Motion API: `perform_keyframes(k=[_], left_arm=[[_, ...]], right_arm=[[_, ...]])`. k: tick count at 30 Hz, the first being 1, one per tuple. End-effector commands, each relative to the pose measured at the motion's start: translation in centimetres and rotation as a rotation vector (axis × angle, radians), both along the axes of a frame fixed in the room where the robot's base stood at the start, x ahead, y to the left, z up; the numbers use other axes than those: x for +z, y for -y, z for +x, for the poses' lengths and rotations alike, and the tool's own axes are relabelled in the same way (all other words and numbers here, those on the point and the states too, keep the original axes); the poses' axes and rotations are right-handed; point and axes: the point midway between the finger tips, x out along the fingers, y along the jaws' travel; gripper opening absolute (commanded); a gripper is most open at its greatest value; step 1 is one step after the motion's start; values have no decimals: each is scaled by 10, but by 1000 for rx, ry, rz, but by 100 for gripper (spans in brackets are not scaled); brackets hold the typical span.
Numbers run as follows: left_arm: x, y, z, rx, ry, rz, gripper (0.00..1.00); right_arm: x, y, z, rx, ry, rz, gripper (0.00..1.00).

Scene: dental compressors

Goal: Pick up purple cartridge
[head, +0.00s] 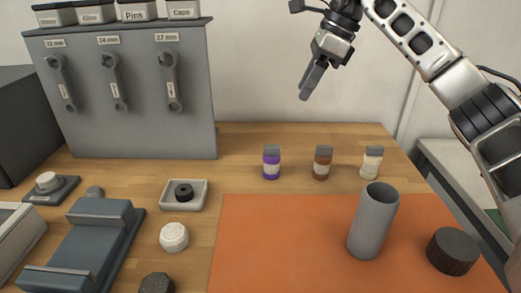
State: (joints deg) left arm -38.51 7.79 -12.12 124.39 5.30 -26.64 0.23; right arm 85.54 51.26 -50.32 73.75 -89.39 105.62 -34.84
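The purple cartridge (271,163) stands upright on the wooden table, with a grey cap and a pale label band. It is the leftmost of three similar cartridges in a row. My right gripper (305,97) hangs in the air above and a little right of it, clearly apart from it. Its fingers point down and overlap from this angle, so I cannot tell whether they are open. I see nothing held in it. My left gripper is not in view.
A brown cartridge (322,163) and a cream cartridge (371,163) stand to the right. A grey cylinder (373,222) and a dark round knob (453,251) are on the orange mat (270,245). A grey wrench panel (180,130) stands at left. Table around the purple cartridge is clear.

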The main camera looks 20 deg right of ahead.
Motion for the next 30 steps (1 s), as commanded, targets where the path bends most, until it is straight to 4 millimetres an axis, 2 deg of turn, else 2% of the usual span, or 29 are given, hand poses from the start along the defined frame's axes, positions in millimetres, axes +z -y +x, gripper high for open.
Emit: perform_keyframes(k=[4, 12, 15, 23, 30], left_arm=[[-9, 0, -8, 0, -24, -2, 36], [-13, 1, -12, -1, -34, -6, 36], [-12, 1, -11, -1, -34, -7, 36], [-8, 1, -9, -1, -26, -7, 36], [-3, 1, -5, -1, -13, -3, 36]], right_arm=[[-24, -6, 3, -1, -6, -8, 38], [-75, -26, 15, -1, -4, -4, 38], [-87, -30, 18, -1, -3, -4, 38], [-104, -40, 22, 2, -4, -3, 38], [-135, -54, 28, 0, -3, -3, 38]])
